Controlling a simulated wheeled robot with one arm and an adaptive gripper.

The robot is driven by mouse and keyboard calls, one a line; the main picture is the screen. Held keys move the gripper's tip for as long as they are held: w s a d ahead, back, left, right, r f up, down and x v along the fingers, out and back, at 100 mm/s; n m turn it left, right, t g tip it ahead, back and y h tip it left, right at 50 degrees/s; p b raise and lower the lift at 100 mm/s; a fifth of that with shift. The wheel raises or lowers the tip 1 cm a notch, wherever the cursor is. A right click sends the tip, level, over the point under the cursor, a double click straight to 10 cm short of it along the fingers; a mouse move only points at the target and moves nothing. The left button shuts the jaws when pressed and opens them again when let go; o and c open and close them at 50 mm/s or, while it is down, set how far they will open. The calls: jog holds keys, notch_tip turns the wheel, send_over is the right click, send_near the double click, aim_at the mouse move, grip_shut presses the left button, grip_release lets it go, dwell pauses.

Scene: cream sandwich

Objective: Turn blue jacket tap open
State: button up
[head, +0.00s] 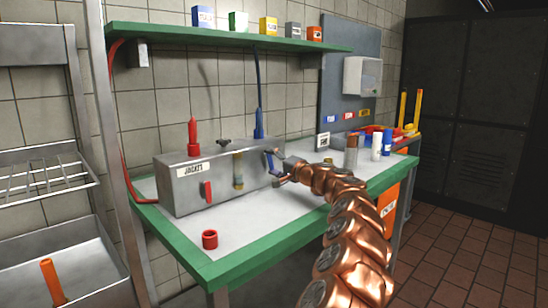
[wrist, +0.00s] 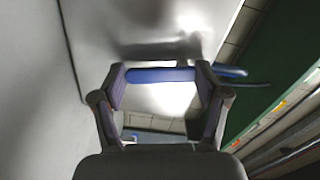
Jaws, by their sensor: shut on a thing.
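The grey metal box (head: 215,180) with a "JACKET" label stands on the table. The blue jacket tap's handle (head: 270,160) is at the box's right end. My gripper (head: 277,167) is at this handle, with my copper arm reaching in from the lower right. In the wrist view the blue handle (wrist: 146,75) lies across between the two fingertips, and my gripper (wrist: 160,74) is shut on it. More blue shows beyond the right finger. The tap's body is mostly hidden by my gripper.
A red tap handle (head: 206,191) is on the box's front. A loose red ring (head: 210,239) lies on the green-edged table (head: 250,257). Bottles (head: 377,146) stand at the table's right. A shelf (head: 230,38) with several small boxes hangs above.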

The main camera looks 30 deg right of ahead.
jog(key=shift+s+a+m+p, duration=0.1)
jog(key=shift+a+m+p, duration=0.15)
jog(key=shift+m+p, duration=0.85)
jog(key=shift+m, duration=0.4)
jog(key=o, duration=1.2)
jog(key=shift+c, duration=0.2)
jog(key=shift+v, duration=1.25)
jog(key=v, duration=0.9)
jog(key=shift+s, duration=0.25)
